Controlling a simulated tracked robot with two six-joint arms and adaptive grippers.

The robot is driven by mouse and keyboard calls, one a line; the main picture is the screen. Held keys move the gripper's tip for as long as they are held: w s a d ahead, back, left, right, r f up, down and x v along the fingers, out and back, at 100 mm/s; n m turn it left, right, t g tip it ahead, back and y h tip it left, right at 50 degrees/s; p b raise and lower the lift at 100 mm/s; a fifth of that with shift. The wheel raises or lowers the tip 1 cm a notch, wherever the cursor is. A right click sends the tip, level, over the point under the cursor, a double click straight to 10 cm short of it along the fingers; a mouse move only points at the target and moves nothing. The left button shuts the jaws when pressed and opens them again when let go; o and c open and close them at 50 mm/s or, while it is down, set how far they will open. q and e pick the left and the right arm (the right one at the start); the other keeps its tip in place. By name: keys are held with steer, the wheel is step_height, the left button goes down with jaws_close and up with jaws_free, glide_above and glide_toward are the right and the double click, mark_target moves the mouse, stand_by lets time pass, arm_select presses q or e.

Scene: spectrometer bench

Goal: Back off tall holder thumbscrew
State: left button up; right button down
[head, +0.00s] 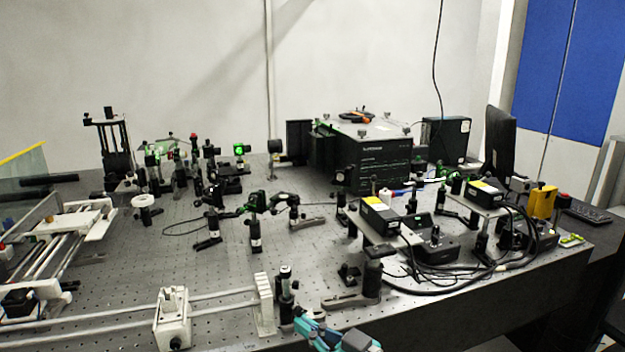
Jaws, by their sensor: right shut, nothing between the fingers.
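My right gripper (304,321), with teal and grey parts, comes in at the bottom edge, right of centre. It is shut and empty. Its tips are by the lower part of an upright black post holder (286,287) at the front of the bench. I cannot tell whether they touch it. A second black holder (372,275) stands on a flat foot to the right, apart from the gripper. I cannot tell for certain which of these is the tall holder. The thumbscrew is too small to make out. My left gripper is not in view.
The perforated bench (215,275) carries many optics posts. A white rail with a white block (173,318) lies left of the gripper. Black-and-yellow boxes (380,215) and loose cables (440,288) are on the right. A large black instrument (372,160) stands at the back.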

steer(key=shift+w+r, duration=0.1)
steer(key=shift+r, duration=0.35)
steer(key=shift+f+b, duration=0.4)
steer(key=shift+b, duration=0.15)
steer(key=shift+s+f, duration=0.1)
steer(key=shift+s, duration=0.1)
steer(key=b+v, duration=0.1)
steer(key=v, duration=0.5)
steer(key=shift+f, duration=0.2)
steer(key=shift+d, duration=0.1)
